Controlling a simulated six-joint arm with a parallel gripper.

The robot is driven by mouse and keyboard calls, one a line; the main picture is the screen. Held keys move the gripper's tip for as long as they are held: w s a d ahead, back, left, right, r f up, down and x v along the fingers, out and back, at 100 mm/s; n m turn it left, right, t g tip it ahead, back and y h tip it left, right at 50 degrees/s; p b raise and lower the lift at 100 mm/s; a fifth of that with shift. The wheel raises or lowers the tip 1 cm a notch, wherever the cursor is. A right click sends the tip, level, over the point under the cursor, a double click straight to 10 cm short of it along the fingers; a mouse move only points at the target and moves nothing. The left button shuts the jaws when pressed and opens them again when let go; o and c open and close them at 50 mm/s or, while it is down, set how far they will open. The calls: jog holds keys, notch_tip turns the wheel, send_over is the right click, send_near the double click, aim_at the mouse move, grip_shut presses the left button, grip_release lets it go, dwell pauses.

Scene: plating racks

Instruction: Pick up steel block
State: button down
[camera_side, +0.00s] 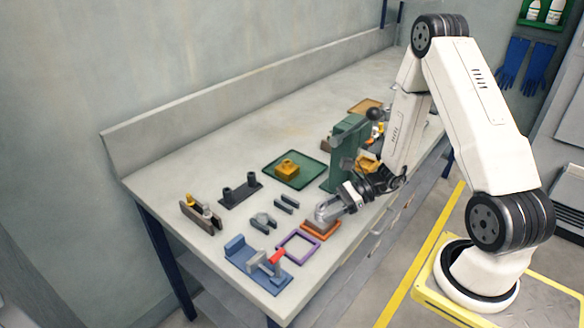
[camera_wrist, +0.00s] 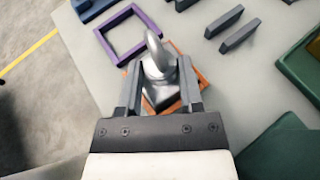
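The steel block (camera_side: 323,213) is a silvery grey piece with a rounded knob or loop on top. It sits within an orange square frame (camera_side: 333,232) near the front edge of the bench. In the wrist view the steel block (camera_wrist: 158,72) stands between the two grey fingers of my gripper (camera_wrist: 160,82), with the orange frame (camera_wrist: 203,77) around its foot. My gripper (camera_side: 337,205) reaches in low from the right. The fingers are apart with the block between them; whether they press on it is not clear. The block's near side is partly hidden.
A purple square frame (camera_side: 298,247) lies beside the orange one. A blue fixture with a red part (camera_side: 262,264) is at the front left. Grey bars (camera_side: 286,202) lie behind. A green press (camera_side: 346,150) stands close behind my gripper, beside a green tray (camera_side: 295,170).

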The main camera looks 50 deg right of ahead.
jog(key=shift+r, duration=0.2)
dwell(0.4)
notch_tip(320, 180, up, 10)
jog(key=shift+f, duration=0.15)
dwell(0.7)
jog(key=shift+w+a, duration=0.1)
dwell(0.6)
